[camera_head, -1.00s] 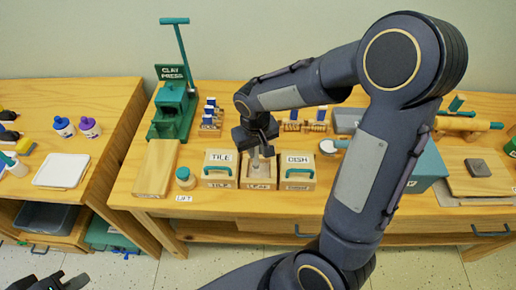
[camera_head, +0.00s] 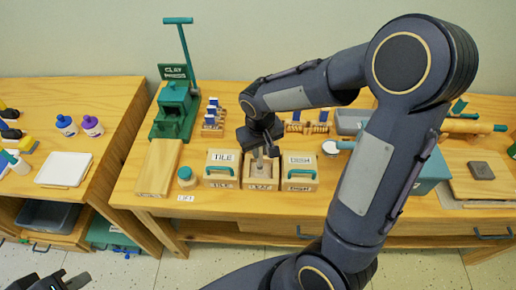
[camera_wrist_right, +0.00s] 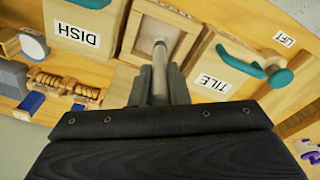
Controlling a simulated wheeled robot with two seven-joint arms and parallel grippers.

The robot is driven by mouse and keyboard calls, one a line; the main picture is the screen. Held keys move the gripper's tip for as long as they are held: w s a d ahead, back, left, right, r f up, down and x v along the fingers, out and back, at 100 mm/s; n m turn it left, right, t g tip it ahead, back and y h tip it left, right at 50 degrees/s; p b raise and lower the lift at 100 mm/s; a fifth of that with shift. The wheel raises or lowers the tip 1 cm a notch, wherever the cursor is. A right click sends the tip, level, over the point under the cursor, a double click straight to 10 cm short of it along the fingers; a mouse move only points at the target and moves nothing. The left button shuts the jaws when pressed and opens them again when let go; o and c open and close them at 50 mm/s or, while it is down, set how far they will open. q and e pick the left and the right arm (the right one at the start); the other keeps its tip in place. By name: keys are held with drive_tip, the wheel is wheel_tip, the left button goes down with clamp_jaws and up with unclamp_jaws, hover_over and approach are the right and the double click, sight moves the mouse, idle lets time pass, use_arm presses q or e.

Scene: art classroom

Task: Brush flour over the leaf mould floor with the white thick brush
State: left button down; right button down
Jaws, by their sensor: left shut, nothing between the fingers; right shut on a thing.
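The leaf mould (camera_head: 246,186) is an open wooden box between the TILE and DISH moulds on the bench. It also shows in the wrist view (camera_wrist_right: 137,42), where its pale recessed floor is partly visible. My right gripper (camera_head: 264,146) is above the leaf mould, shut on the brush (camera_wrist_right: 159,62). The brush points down into the mould. Whether its tip touches the floor is hard to tell, and no flour can be made out. My left gripper (camera_head: 72,283) is shut and empty at the bottom left corner, away from the bench, partly cut off by the frame.
The TILE mould (camera_head: 222,168) and DISH mould (camera_head: 299,171) stand close on either side. Wooden rollers and a white round-headed tool lie to the right.

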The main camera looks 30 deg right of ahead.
drive_tip(key=shift+s+d, duration=0.25)
drive_tip(key=shift+d, duration=0.15)
drive_tip(key=shift+s+d, duration=0.3)
drive_tip(key=shift+d, duration=0.15)
drive_tip(key=shift+w+a, duration=0.1)
drive_tip(key=shift+a, duration=0.1)
